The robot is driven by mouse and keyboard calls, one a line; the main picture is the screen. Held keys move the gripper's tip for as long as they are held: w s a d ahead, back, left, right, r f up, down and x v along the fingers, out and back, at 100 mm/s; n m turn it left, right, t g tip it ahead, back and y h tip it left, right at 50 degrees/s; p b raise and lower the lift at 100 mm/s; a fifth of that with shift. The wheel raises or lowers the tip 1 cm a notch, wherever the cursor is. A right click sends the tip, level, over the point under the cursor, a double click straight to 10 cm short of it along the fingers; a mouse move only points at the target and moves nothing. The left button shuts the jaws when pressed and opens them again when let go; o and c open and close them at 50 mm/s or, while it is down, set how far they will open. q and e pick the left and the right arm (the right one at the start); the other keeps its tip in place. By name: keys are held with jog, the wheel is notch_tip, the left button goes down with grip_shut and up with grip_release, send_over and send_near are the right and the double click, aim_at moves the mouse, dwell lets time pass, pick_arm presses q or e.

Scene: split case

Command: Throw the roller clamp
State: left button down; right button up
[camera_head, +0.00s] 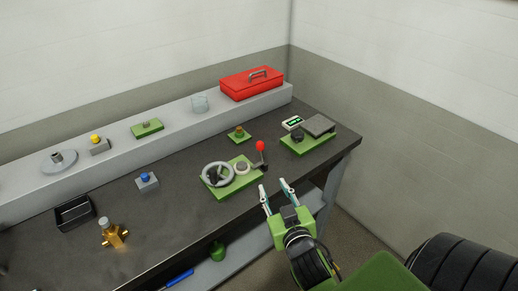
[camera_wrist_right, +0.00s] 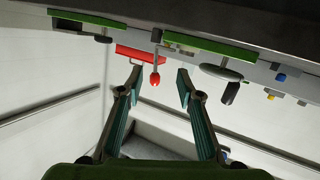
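The fixture that looks like the roller clamp is a green plate (camera_head: 222,190) on the dark bench. It bears a grey ring (camera_head: 217,174), a small pale round part (camera_head: 241,168) and an upright lever with a red ball knob (camera_head: 260,146). My right gripper (camera_head: 275,188) is open and empty in front of the lever, near the bench's front edge. In the right wrist view the picture is upside down; the red knob (camera_wrist_right: 155,79) appears between the open fingertips of the right gripper (camera_wrist_right: 158,76), with no visible contact. My left gripper is not in view.
A green-based device with a dark plate (camera_head: 318,125) stands right of the lever. A small green block (camera_head: 239,137) sits behind it. A red toolbox (camera_head: 251,84) stands on the grey rear shelf (camera_head: 188,109). A brass fitting (camera_head: 113,235) and black bin (camera_head: 75,213) are at left.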

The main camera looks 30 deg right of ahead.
aim_at(261, 149)
notch_tip(261, 149, up, 4)
jog(key=w+r+t, duration=0.1)
jog(key=t, duration=0.1)
jog(key=p+x, duration=0.1)
jog(key=x, duration=0.8)
jog(key=p+x, duration=0.1)
jog(key=x, duration=0.3)
jog(key=shift+w+d+f+p, duration=0.1)
jog(key=shift+d+f+p, duration=0.15)
jog(key=shift+d+p, duration=0.05)
grip_shut()
